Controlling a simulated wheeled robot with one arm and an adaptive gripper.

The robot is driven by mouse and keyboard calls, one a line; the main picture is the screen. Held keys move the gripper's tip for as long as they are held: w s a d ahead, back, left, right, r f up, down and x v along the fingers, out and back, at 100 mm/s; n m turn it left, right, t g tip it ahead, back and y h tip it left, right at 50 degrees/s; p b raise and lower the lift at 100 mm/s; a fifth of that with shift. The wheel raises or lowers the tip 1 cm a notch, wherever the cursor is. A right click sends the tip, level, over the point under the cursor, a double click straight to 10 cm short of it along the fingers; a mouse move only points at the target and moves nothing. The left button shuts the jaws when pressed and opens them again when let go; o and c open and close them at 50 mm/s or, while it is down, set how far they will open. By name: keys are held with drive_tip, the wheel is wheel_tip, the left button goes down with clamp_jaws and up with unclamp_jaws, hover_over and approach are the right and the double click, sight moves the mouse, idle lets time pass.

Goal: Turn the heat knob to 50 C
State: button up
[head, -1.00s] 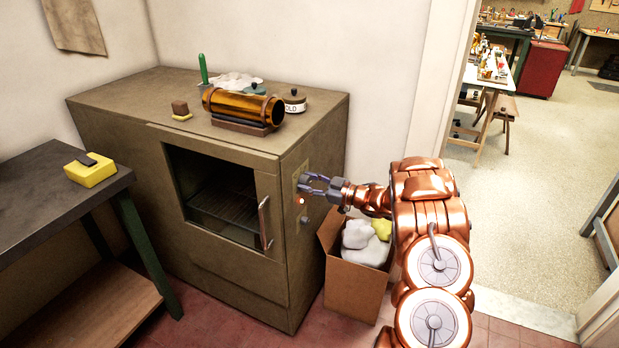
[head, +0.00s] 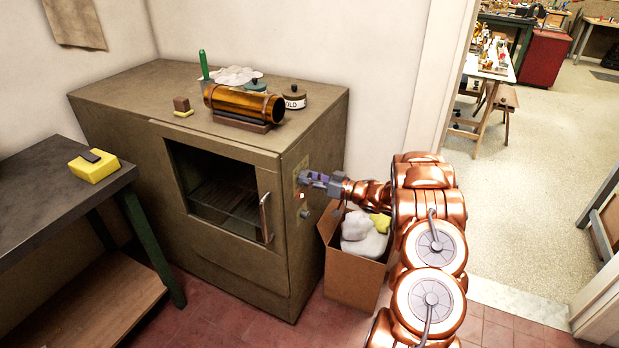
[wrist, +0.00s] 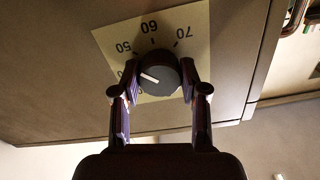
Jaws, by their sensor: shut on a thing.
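The heat knob (wrist: 159,73) is round and dark with a white pointer line, in front of a pale dial plate (wrist: 198,22) marked 50, 60 and 70. The pointer aims left and slightly up in the wrist view, below the 50 mark, toward a number partly hidden by my finger. My gripper (wrist: 158,82) has one finger on each side of the knob and is shut on it. In the head view my gripper (head: 305,179) is at the right side of the oven (head: 110,105), hiding the knob.
A small red light (head: 301,195) glows below my gripper. A cardboard box (head: 352,280) with white and yellow cloths stands close under my arm. A brass tube (head: 240,103) on a block and jars sit on the oven top. A dark bench (head: 50,185) stands at left.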

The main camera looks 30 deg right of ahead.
drive_tip(key=o, duration=1.1)
drive_tip(key=v, duration=1.2)
